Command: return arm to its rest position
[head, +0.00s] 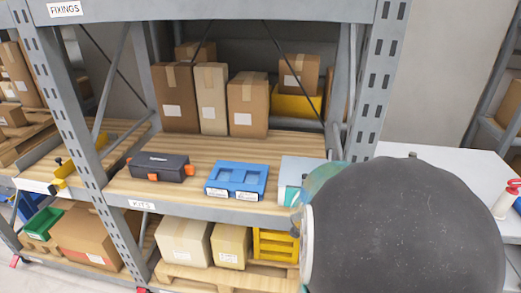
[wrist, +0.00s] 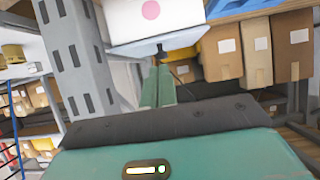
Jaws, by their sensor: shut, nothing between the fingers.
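My gripper (wrist: 159,75) shows in the wrist view as two green fingers, shut together and empty. Their tips point toward the underside or edge of a white box with a pink dot (wrist: 150,14); I cannot tell whether they touch it. In the head view my own large dark arm link fills the lower right and hides the gripper. A pale white and blue box (head: 297,175) sits on the middle shelf right by the arm, partly covered by it.
The middle shelf (head: 128,188) holds a dark toolbox (head: 160,166), a blue case (head: 236,180) and several cardboard boxes (head: 247,104) behind. A grey rack post (head: 380,80) stands close behind my arm. A white table (head: 440,160) with a red-topped bottle (head: 508,198) is at right.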

